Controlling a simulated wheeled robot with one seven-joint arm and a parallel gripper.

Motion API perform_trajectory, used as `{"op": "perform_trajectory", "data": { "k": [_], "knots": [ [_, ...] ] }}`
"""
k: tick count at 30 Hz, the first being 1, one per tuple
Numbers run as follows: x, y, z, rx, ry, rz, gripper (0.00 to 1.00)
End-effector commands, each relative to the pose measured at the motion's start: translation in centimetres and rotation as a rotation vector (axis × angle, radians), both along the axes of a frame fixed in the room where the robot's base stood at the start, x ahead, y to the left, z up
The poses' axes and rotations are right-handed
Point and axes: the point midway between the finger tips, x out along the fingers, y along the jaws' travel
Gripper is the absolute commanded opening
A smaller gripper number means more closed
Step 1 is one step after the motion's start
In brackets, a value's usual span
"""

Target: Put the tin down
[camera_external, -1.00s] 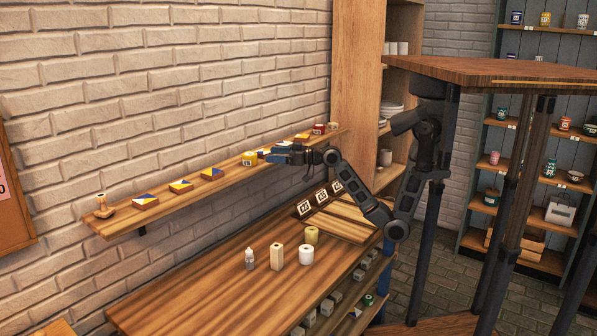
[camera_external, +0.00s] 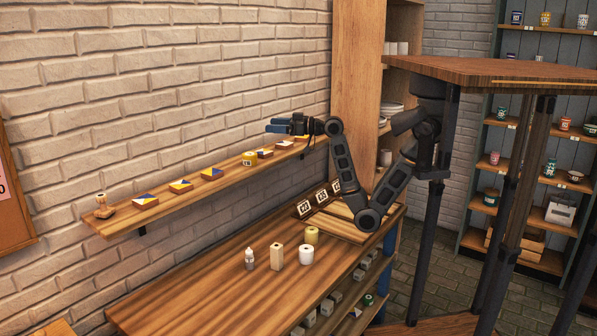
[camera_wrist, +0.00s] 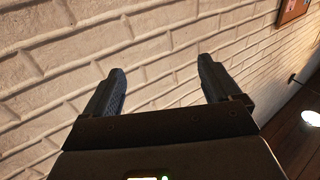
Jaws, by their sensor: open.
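A small yellow tin (camera_external: 249,159) with a pale label stands upright on the wooden wall shelf (camera_external: 120,227) in the external view. My gripper (camera_external: 277,126) is above the shelf, up and to the right of the tin and apart from it. In the wrist view my gripper (camera_wrist: 154,85) has its two dark fingers spread, with only the white brick wall between them. The tin does not show in the wrist view.
Several small painted blocks (camera_external: 211,174) and a wooden stamp (camera_external: 103,206) sit along the shelf. Below, the workbench (camera_external: 190,300) holds a bottle (camera_external: 249,259), a wooden block (camera_external: 277,257) and two rolls or jars (camera_external: 306,255). Its front left is clear.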

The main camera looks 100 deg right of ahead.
Motion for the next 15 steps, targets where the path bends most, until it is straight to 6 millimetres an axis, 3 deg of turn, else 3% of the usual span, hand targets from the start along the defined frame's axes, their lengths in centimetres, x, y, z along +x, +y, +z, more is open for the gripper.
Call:
{"op": "perform_trajectory", "data": {
  "k": [1,9,15],
  "knots": [
    [-0.1,0.0,1.5,-0.003,-0.007,-0.001,0.91],
    [4.2,-6.5,1.4,0.065,0.148,-0.244,0.91],
    [6.6,-9.7,1.3,0.207,0.318,-0.427,0.91]
  ]
}}
